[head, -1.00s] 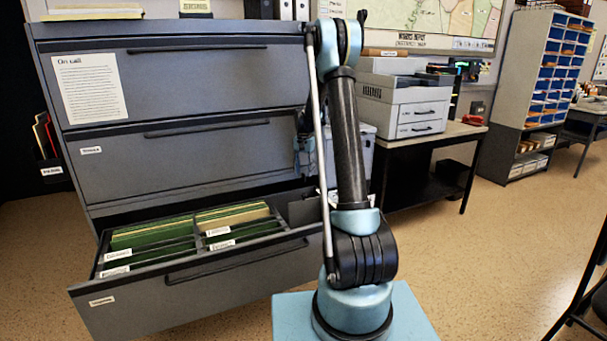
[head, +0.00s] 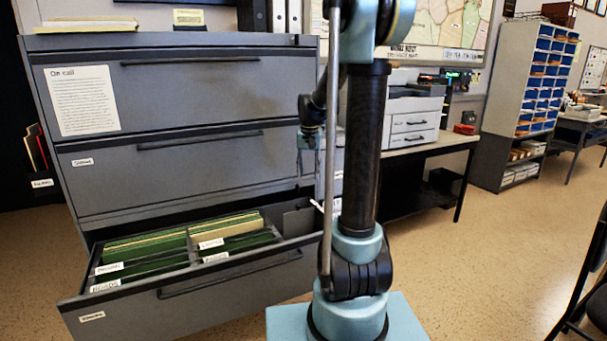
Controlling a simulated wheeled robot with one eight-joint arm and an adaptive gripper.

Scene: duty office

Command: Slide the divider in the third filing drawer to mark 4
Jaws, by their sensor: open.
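The third drawer (head: 190,301) of the grey filing cabinet is pulled out. Green and buff folders (head: 150,243) with white label tabs stand in its left and middle parts. A grey upright plate (head: 299,221), perhaps the divider, stands in the right part, which holds no folders that I can see. Its lower part is hidden by the drawer front. No mark numbers are legible. My gripper (head: 307,163) points down above the drawer's right end, partly behind my arm. It is open and seems empty, apart from the plate.
The two upper drawers (head: 215,92) are shut, with an "On call" sheet on the top one. A printer (head: 412,122) stands on a table to the right. My own arm blocks the view right of the drawer. Open floor lies to the right.

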